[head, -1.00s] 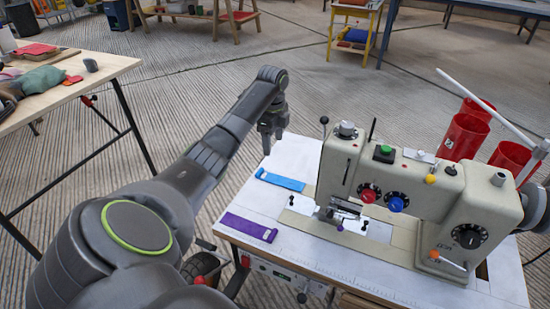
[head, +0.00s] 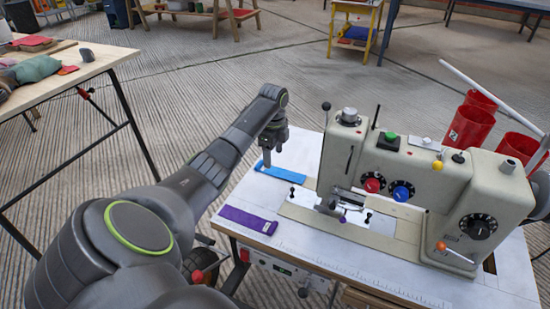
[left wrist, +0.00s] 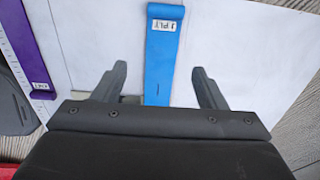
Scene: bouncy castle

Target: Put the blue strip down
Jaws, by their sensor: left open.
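The blue strip (head: 281,177) lies flat on the white table of the sewing machine, near its far left corner. In the left wrist view the blue strip (left wrist: 161,58) runs between the two fingers of my left gripper (left wrist: 161,82), with a small label reading "1 PLY" at its far end. Bare table shows between the strip and each finger, so the gripper is open and apart from it. In the head view my left gripper (head: 270,158) points down over the strip and hides part of it. My right gripper is not in view.
A purple strip (head: 248,220) lies nearer on the same white table (head: 300,236). The cream sewing machine (head: 420,190) stands to the right, with red cups (head: 468,128) behind it. A wooden table (head: 110,62) with cloth pieces stands at the left.

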